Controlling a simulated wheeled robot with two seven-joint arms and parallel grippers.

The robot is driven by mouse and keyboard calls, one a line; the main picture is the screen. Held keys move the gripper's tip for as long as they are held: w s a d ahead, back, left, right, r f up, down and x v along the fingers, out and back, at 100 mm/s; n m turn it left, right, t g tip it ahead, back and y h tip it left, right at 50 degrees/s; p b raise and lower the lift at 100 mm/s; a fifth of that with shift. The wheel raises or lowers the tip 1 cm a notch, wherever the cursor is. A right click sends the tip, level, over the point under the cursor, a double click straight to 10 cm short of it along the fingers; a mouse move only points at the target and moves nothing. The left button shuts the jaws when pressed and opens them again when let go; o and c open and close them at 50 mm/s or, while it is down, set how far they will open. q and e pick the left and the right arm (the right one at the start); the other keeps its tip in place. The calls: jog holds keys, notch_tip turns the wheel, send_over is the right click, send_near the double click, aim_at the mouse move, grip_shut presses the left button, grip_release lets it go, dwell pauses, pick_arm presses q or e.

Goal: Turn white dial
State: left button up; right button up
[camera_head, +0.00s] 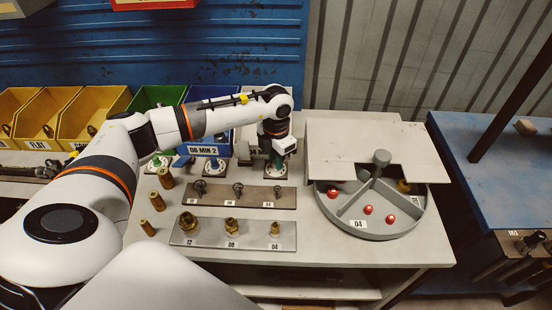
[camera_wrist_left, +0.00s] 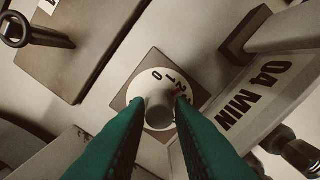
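The white dial (camera_wrist_left: 155,82) is a round disc with black numerals and a small red mark, on a square plate. Its pale knob (camera_wrist_left: 160,108) stands up in the middle. In the left wrist view, the green fingers of my left gripper (camera_wrist_left: 160,101) are open on either side of the knob. I cannot tell whether they touch it. In the head view, my left gripper (camera_head: 278,153) points down over the rightmost dial plate (camera_head: 276,171) and hides most of it. My right gripper is not in view.
Another dial (camera_head: 214,166) stands to the left, by the "08 MIN 2" sign (camera_head: 203,150). A fitting plate (camera_head: 238,233) and a ring-bolt plate (camera_head: 245,194) lie in front. A "04 MIN" sign (camera_wrist_left: 252,100) is close beside the gripper. A round divided tray (camera_head: 372,234) is at right.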

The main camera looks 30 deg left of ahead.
pick_arm(q)
jog(key=o, duration=0.3)
notch_tip(320, 180, up, 12)
jog(key=b, duration=0.3)
dwell(0.7)
